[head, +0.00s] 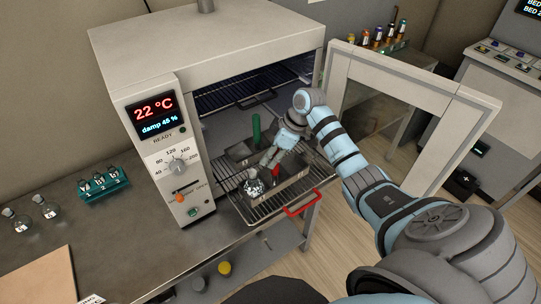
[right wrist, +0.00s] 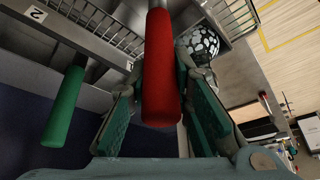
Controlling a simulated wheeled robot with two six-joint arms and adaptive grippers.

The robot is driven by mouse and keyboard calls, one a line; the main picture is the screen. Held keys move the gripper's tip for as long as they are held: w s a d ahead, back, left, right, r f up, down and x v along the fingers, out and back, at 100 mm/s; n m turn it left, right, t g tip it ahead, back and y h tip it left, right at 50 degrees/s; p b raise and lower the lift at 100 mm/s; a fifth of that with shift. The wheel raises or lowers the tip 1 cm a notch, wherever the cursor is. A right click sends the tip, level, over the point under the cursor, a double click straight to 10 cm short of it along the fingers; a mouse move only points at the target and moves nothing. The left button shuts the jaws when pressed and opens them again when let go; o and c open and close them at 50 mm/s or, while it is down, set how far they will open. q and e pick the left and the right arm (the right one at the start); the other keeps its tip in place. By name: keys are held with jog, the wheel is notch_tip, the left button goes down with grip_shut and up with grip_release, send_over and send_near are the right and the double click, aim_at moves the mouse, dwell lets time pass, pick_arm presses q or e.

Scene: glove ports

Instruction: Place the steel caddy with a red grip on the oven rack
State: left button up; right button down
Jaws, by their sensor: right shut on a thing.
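The steel caddy (head: 292,192) is a grey open box at the front of the oven rack (head: 248,214), which is pulled partly out of the oven. Its upright red grip (head: 276,172) also shows in the right wrist view (right wrist: 159,70). My right gripper (head: 268,160) reaches down from above and is shut around the red grip; the fingers flank it in the right wrist view. Whether the caddy's base touches the rack bars or hangs just above them I cannot tell. My left gripper is in neither view.
A second caddy with a green grip (head: 256,128) stands behind, deeper in the oven. The oven door (head: 400,68) is open to the right. A red rack handle (head: 302,204) sticks out in front. A teal vial rack (head: 104,184) and flasks (head: 20,220) stand on the bench at left.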

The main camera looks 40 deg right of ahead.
jog(key=c, duration=1.4)
grip_release()
jog(key=shift+c, duration=0.2)
jog(key=v, duration=1.2)
jog(key=shift+b, duration=0.45)
